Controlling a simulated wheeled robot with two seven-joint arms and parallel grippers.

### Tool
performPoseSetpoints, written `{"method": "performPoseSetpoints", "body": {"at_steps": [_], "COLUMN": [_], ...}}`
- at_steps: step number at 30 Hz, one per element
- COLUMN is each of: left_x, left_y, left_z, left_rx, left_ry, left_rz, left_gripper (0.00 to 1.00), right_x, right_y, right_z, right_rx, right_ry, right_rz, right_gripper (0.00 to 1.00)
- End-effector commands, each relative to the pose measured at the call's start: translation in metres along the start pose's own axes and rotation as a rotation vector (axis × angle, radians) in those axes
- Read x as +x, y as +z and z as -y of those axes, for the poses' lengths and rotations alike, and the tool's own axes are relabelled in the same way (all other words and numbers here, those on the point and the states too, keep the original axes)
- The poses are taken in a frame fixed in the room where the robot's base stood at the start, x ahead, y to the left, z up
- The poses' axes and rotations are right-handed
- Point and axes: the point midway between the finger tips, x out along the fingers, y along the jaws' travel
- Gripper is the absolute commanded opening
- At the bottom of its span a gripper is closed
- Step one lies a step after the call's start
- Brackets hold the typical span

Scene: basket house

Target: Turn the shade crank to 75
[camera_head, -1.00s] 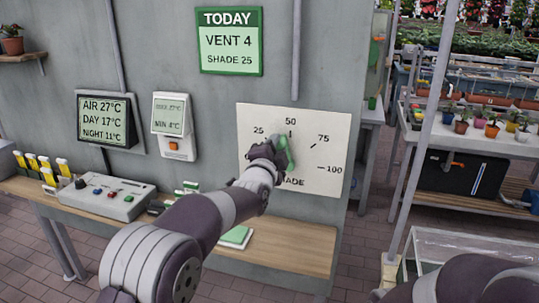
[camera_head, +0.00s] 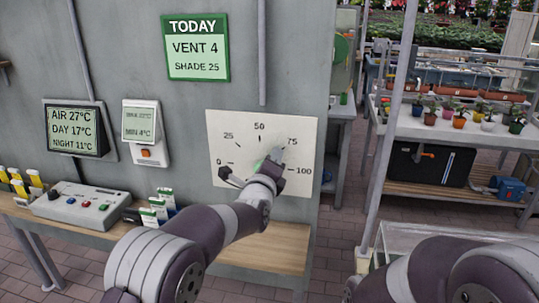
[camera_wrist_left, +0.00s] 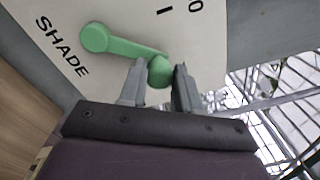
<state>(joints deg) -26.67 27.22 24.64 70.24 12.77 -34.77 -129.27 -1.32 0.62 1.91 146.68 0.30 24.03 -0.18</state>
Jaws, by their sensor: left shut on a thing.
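The shade dial panel (camera_head: 225,122) is a white plate on the wall, with marks from 0 to 100. In the head view the green crank (camera_head: 261,161) is mostly hidden behind my left gripper (camera_head: 277,160), which is on the right part of the dial, near the 75 and 100 marks. The exact setting cannot be read. In the left wrist view, the green crank arm (camera_wrist_left: 124,45) runs from its round hub to a knob (camera_wrist_left: 159,72) between my left fingers (camera_wrist_left: 160,80), which are shut on it. My right gripper is out of view.
A green sign (camera_head: 198,48) above reads VENT 4, SHADE 25. A wooden bench (camera_head: 285,243) runs below the dial, holding a grey control box (camera_head: 82,205). A metal post (camera_head: 391,130) stands to the right, before shelves of potted plants.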

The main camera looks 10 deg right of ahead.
Motion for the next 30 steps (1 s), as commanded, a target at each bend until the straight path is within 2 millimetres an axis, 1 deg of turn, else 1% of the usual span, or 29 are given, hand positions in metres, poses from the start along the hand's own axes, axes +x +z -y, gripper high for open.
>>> {"method": "performPoseSetpoints", "body": {"at_steps": [1, 9, 25, 26, 27, 28, 30], "left_x": [-0.0007, -0.0009, -0.0009, -0.0009, -0.0009, -0.0009, -0.0007], "left_y": [-0.0042, -0.006, -0.0062, -0.0062, -0.0061, -0.006, -0.0054], "left_z": [-0.0058, -0.0104, -0.0118, -0.0118, -0.0118, -0.0115, -0.0105], "left_rx": [0.023, 0.11, 0.132, 0.132, 0.132, 0.132, 0.132], "left_ry": [0.011, 0.011, 0.011, 0.011, 0.012, 0.011, 0.009], "left_rz": [-0.009, -0.012, -0.012, -0.012, -0.012, -0.012, -0.01], "left_gripper": [0.0, 0.0, 0.0, 0.36, 0.49, 0.58, 0.58], "right_x": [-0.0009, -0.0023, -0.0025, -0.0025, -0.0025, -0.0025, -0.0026], "right_y": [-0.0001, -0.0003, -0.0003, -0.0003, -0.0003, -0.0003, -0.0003], "right_z": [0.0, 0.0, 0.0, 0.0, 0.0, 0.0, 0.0], "right_rx": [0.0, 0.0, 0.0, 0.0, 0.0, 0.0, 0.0], "right_ry": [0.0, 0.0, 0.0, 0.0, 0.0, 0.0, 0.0], "right_rz": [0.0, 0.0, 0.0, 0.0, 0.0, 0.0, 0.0], "right_gripper": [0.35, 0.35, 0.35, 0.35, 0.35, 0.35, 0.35]}}
